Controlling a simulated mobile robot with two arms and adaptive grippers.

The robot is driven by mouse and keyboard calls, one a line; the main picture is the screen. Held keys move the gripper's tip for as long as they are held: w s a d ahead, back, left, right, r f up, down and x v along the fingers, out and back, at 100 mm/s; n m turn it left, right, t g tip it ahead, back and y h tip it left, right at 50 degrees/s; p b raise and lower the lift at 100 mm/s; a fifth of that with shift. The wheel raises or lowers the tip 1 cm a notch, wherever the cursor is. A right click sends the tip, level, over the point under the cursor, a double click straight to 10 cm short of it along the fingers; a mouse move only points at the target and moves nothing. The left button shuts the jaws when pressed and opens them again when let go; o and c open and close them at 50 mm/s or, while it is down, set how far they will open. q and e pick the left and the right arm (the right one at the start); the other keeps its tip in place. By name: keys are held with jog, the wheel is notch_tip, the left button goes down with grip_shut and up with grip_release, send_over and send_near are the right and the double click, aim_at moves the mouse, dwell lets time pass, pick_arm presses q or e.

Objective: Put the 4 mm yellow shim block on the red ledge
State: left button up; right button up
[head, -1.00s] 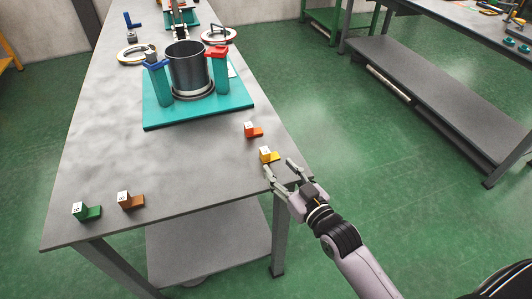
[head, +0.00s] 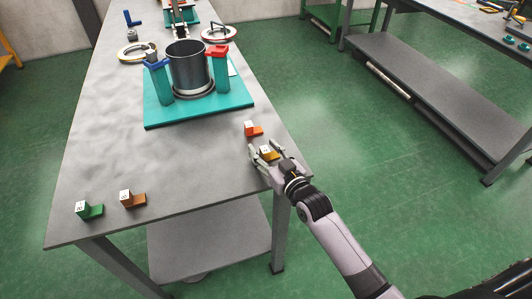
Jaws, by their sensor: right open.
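The yellow shim block (head: 266,152) lies near the right edge of the grey table, its white-labelled face up. My right gripper (head: 264,151) is open, with its fingers on either side of the yellow block; I cannot tell whether they touch it. The red ledge (head: 216,51) sits on top of the right teal post, beside the dark cylinder (head: 188,66). A blue ledge (head: 156,64) tops the left teal post. My left gripper is not in view.
An orange-red block (head: 252,129) lies just behind the yellow one. Green (head: 90,211) and brown (head: 132,199) blocks lie at the front left. The teal base plate (head: 160,117) carries the posts and cylinder. The table's middle is clear.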

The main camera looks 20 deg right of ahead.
jog(key=shift+c, duration=0.3)
grip_shut()
jog(key=shift+r, duration=0.1)
dwell(0.4)
